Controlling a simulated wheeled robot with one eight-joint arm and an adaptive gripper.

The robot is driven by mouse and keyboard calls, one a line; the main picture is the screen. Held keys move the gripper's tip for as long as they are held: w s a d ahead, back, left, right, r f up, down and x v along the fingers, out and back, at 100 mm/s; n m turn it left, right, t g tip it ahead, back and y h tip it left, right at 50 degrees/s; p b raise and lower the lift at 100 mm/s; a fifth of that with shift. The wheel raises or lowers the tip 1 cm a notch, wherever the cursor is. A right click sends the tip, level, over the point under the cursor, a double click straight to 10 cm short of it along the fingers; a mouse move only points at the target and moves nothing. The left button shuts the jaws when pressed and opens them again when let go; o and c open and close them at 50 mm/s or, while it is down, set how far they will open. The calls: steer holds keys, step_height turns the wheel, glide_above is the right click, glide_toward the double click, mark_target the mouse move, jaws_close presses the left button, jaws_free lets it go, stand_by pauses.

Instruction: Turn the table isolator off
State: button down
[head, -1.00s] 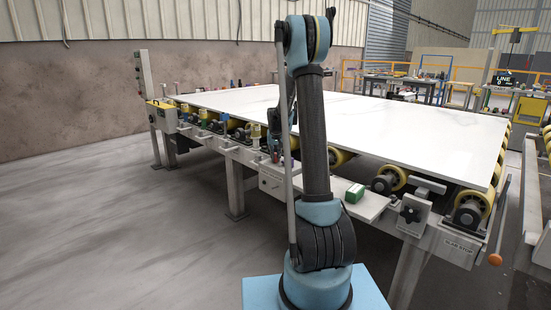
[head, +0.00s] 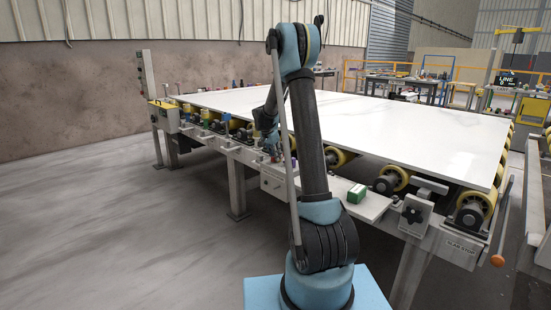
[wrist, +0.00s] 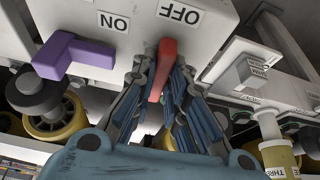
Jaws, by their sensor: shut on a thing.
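In the wrist view a red lever (wrist: 168,52) stands out from a pale box (wrist: 215,25). My gripper (wrist: 162,68) has its two fingers on either side of the lever and is shut on it. The box carries an OFF label (wrist: 179,12) just beyond the lever and an ON label (wrist: 114,22) to its left, both upside down. I cannot read which switch is named the table isolator. In the head view my gripper (head: 272,145) is at the near side of the roller table (head: 330,185), partly hidden by my arm; the lever cannot be made out there.
A purple handle (wrist: 75,55) is left of the red lever. A yellow-and-white cylinder (wrist: 277,155) is at the lower right. A large white slab (head: 400,125) lies on the rollers. A green box (head: 357,193) sits on a side shelf. The floor at the left is clear.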

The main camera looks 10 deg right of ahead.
steer(key=shift+m, duration=0.4)
steer(key=c, duration=1.6)
jaws_free()
steer(key=shift+r, duration=0.15)
steer(key=v, duration=1.1)
steer(key=shift+a+r, duration=0.25)
